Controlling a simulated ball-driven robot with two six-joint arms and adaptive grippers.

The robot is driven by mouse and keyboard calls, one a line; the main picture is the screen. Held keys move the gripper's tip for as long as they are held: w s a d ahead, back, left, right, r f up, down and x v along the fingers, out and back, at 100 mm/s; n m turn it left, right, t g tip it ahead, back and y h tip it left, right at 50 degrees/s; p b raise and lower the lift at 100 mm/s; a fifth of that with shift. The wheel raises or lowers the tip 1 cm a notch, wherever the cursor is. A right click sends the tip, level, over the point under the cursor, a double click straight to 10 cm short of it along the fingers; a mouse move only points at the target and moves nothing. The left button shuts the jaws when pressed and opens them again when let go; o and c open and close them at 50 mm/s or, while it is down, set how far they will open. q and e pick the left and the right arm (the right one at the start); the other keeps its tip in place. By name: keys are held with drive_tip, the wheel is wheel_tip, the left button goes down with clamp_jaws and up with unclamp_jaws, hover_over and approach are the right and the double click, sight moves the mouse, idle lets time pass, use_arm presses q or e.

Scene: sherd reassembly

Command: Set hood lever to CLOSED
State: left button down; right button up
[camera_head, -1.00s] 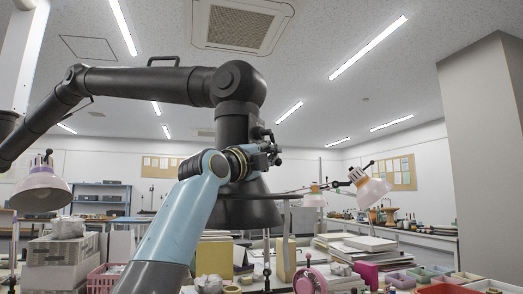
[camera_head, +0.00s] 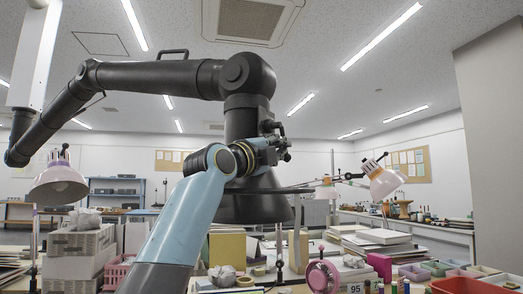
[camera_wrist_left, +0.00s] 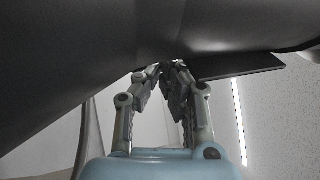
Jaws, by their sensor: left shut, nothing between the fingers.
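The black fume hood (camera_head: 256,206) hangs from a jointed black duct arm in the middle of the head view. My left arm rises in front of it, and my left gripper (camera_head: 276,150) is by the duct above the hood's cone. In the left wrist view the gripper's fingers (camera_wrist_left: 167,69) are shut and empty, with their tips close under a large dark surface, probably the hood (camera_wrist_left: 75,60). Whether they touch it I cannot tell. A flat dark plate (camera_wrist_left: 240,66) sticks out right of the tips. I cannot clearly make out the hood lever or its setting. My right gripper is not in view.
A lamp (camera_head: 58,184) stands at the left and another (camera_head: 383,180) at the right. The bench below is crowded with boxes (camera_head: 78,243), a pink basket (camera_head: 118,272), a pink wheel-shaped item (camera_head: 322,276) and stacked papers (camera_head: 383,237). Open air lies right of the duct.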

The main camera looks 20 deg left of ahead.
use_arm(q)
drive_tip(key=v, duration=1)
drive_tip(key=shift+s+a, duration=0.15)
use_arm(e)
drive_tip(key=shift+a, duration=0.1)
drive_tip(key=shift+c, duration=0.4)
